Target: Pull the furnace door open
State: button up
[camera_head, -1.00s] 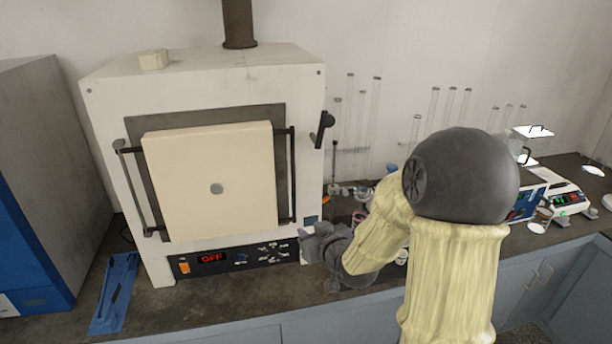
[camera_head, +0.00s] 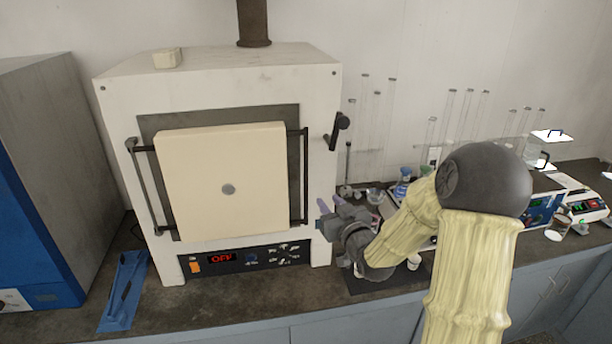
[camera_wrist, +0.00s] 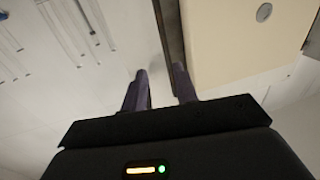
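The furnace (camera_head: 215,85) is a white box on the bench. Its cream door (camera_head: 205,180) looks closed against a dark frame. A black upright handle bar (camera_head: 305,178) runs along the door's right side, and another bar (camera_head: 146,185) is at the left.
A black lever (camera_head: 337,130) sticks out from the furnace's upper right. Glass tubes and small labware (camera_head: 375,195) stand right of the furnace, close to my arm. A blue tray (camera_head: 124,290) lies at the front left. A blue-grey cabinet (camera_head: 45,180) stands at far left.

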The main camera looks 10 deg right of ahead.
aim_at(307, 178)
jog(key=w+a+p, duration=0.1)
jog(key=w, duration=0.3)
jog(key=w+a+p, duration=0.1)
jog(key=w+p, duration=0.1)
jog(key=w, duration=0.3)
jog(key=w+a+p, duration=0.1)
jog(key=w+p, duration=0.1)
jog(key=w, duration=0.2)
jog(key=shift+w+a+r, duration=0.1)
jog(key=shift+w+a, duration=0.1)
jog(key=shift+a, duration=0.05)
jog(key=shift+w, duration=0.45)
